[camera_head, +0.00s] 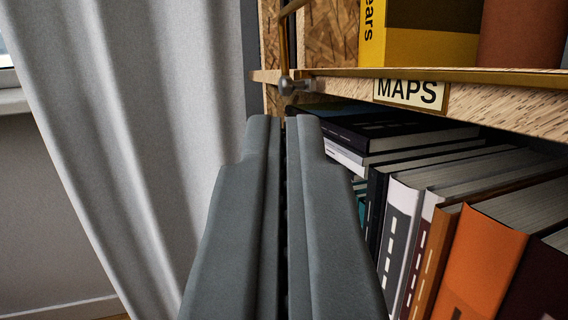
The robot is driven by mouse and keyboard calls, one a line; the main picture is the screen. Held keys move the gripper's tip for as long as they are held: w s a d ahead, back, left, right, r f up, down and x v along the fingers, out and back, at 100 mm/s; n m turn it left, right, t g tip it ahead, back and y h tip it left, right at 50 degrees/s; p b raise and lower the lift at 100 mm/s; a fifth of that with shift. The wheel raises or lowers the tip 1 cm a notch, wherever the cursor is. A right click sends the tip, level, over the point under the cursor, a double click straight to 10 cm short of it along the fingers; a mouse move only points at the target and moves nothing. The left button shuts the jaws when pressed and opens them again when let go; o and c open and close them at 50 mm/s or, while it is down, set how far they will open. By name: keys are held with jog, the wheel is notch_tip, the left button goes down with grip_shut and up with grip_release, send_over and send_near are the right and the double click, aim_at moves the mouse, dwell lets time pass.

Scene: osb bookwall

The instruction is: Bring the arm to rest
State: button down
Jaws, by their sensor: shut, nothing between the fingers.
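My gripper (284,122) reaches up the middle of the view from the bottom edge. Its two grey fingers lie side by side with only a thin dark line between them, shut and empty. The tips are in front of the left end of an OSB bookshelf (490,112), a little below its upper board in the picture. I cannot tell whether the tips touch anything. The right finger covers part of the lower row of books.
Several books, among them an orange one (485,255), stand on the right below a board labelled MAPS (408,92). A yellow book (425,48) stands above. A brass rail with a metal fitting (297,86) runs along the board. A grey curtain (130,130) hangs left.

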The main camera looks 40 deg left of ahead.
dwell(0.4)
jog(key=s+d+r+m+t+h, duration=0.2)
jog(key=s+d+r+m+h, duration=0.2)
jog(key=s+d+r+h, duration=0.75)
jog(key=s+d+r+m, duration=0.1)
jog(key=s+d+r, duration=0.2)
jog(key=s, duration=1.2)
jog(key=s+d+r+m+g, duration=0.1)
jog(key=s+d+r, duration=0.2)
jog(key=s, duration=1.1)
jog(key=shift+s+d+r+m, duration=0.25)
jog(key=shift+s+d+m, duration=0.15)
jog(key=shift+d, duration=0.65)
